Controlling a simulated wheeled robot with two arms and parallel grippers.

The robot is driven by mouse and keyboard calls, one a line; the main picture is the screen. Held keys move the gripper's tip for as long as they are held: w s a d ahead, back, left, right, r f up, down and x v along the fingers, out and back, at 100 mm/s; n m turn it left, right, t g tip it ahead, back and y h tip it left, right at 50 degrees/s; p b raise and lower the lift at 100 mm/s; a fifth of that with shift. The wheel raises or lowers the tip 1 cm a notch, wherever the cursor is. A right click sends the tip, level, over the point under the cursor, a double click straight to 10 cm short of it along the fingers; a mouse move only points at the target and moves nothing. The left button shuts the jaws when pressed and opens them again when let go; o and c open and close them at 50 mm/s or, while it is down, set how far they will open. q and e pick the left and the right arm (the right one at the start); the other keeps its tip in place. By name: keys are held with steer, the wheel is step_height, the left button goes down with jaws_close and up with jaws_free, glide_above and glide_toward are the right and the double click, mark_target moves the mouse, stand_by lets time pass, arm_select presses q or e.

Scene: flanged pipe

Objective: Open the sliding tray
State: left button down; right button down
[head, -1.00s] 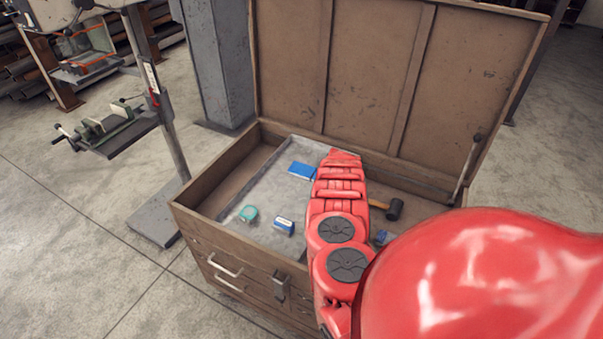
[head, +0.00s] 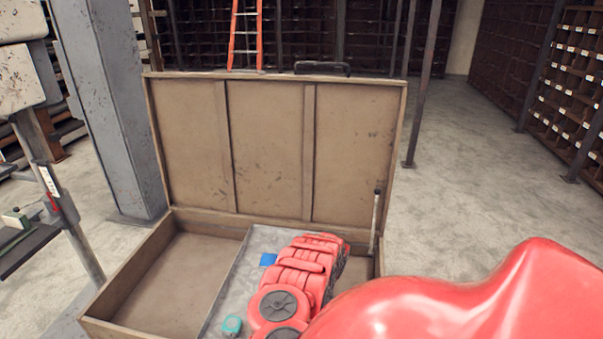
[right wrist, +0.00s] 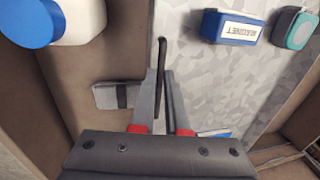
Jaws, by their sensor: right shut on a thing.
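The sliding tray (head: 262,241) is a shallow grey metal tray inside an open brown wooden chest (head: 150,257). It sits toward the right, with a wide bare strip of chest floor on its left. My red right arm lies over the tray and hides its right part and the gripper in the head view. In the right wrist view my right gripper (right wrist: 161,80) is shut at the wall of the grey tray (right wrist: 190,85), beside a thin black slot or grip. My left gripper is not in view.
In the tray are a blue item (head: 267,259), a teal item (head: 232,325) and a blue-and-white box (right wrist: 233,27). A grey block (right wrist: 118,95) lies beside the tray. The raised lid (head: 265,150) stands behind. A grey column (head: 110,110) stands at left.

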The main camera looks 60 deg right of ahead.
steer(key=shift+s+d, duration=0.15)
steer(key=shift+s, duration=0.2)
steer(key=c, duration=0.9)
jaws_free()
steer(key=s+r+p, duration=0.1)
steer(key=r+p, duration=0.2)
steer(key=r, duration=0.2)
steer(key=s+d+r+p, duration=0.1)
steer(key=r+p, duration=0.2)
steer(key=r, duration=0.3)
steer(key=s+r+p, duration=0.1)
steer(key=r+p, duration=0.2)
steer(key=r, duration=0.3)
steer(key=shift+d, duration=0.15)
